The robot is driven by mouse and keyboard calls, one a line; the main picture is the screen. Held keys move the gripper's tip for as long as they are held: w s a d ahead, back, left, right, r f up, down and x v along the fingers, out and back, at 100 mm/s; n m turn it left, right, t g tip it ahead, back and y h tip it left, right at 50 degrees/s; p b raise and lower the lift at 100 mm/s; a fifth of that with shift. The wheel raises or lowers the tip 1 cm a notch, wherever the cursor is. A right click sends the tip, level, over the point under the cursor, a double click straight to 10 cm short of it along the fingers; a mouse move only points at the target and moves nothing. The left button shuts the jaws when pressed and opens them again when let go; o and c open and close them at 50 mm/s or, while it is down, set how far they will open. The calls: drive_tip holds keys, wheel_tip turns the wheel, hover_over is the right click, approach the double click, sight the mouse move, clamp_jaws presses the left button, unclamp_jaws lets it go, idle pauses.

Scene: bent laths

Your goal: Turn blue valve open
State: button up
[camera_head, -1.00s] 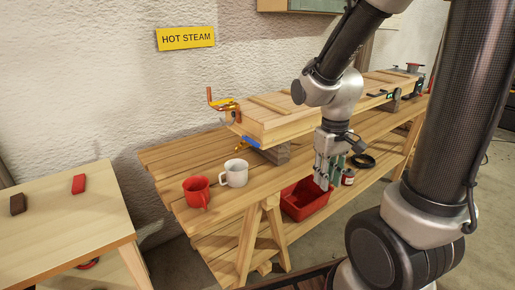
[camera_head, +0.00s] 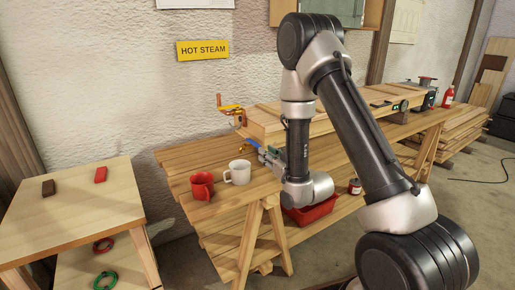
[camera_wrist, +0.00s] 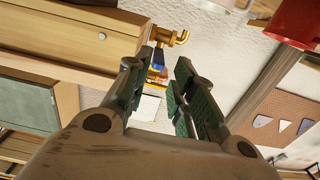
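The blue valve handle (camera_head: 250,143) is at the near left end of the long wooden box (camera_head: 262,128). My gripper (camera_head: 268,154) is just right of the handle in the head view, beside the box end. In the wrist view my gripper (camera_wrist: 158,92) is open, its two green-padded fingers apart with nothing held between them. A small blue part (camera_wrist: 158,68) shows beyond the gap, near a brass pipe fitting (camera_wrist: 172,37); the fingers hide some of it. I cannot tell whether either finger touches the handle.
A red mug (camera_head: 201,185) and a white mug (camera_head: 238,172) stand on the slatted bench (camera_head: 222,212) left of my gripper. An orange lever fitting (camera_head: 231,109) sits above the blue handle. A yellow "HOT STEAM" sign (camera_head: 203,50) hangs behind.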

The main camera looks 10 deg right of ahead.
sight(257, 144)
drive_tip(key=x, duration=0.7)
drive_tip(key=shift+w+r, duration=0.25)
drive_tip(key=shift+w, duration=0.15)
clamp_jaws()
